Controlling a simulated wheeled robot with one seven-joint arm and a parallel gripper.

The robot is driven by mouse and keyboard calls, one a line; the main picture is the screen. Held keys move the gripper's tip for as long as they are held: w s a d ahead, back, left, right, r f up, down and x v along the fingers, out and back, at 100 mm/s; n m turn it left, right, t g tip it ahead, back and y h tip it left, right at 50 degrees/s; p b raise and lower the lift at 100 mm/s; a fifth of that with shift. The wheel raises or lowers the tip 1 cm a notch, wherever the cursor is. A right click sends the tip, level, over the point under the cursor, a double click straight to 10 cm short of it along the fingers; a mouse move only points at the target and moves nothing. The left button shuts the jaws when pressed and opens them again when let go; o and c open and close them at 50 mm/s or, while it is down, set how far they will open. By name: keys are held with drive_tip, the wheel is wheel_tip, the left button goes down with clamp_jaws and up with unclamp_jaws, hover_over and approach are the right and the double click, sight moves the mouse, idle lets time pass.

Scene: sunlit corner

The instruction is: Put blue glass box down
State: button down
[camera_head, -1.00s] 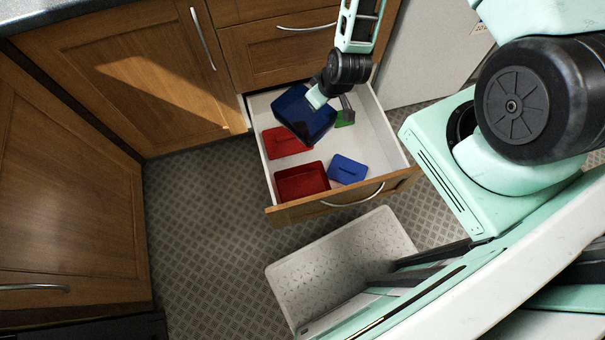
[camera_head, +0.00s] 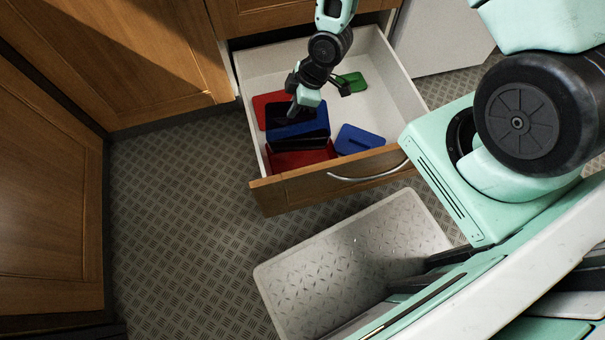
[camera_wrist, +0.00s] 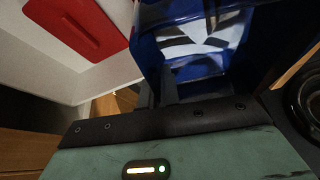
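The dark blue glass box (camera_head: 300,128) is inside the open drawer (camera_head: 390,85), toward its front left. It appears above the red box (camera_head: 280,158) and hides much of it; I cannot tell whether they touch. My gripper (camera_head: 294,107) is at the blue box's upper edge and appears shut on its wall. In the wrist view the translucent blue box (camera_wrist: 205,40) fills the upper middle, close beyond the gripper, with dark fingers at its left wall.
In the drawer lie a red lid (camera_head: 268,108), also in the wrist view (camera_wrist: 85,25), a blue lid (camera_head: 357,140) and a green lid (camera_head: 352,82). The right side has bare floor. A grey step (camera_head: 350,260) stands before the drawer; cabinets are at left.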

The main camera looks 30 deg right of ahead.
sight(295, 121)
wheel_tip(295, 121, down, 6)
drive_tip(key=n+g+b, duration=0.1)
drive_tip(key=n+b, duration=0.1)
drive_tip(key=b, duration=0.2)
drive_tip(key=shift+s+b, duration=0.1)
drive_tip(key=shift+b, duration=0.3)
wheel_tip(295, 121, down, 10)
drive_tip(key=b, duration=0.4)
drive_tip(key=shift+r+b, duration=0.2)
drive_tip(key=shift+b, duration=0.1)
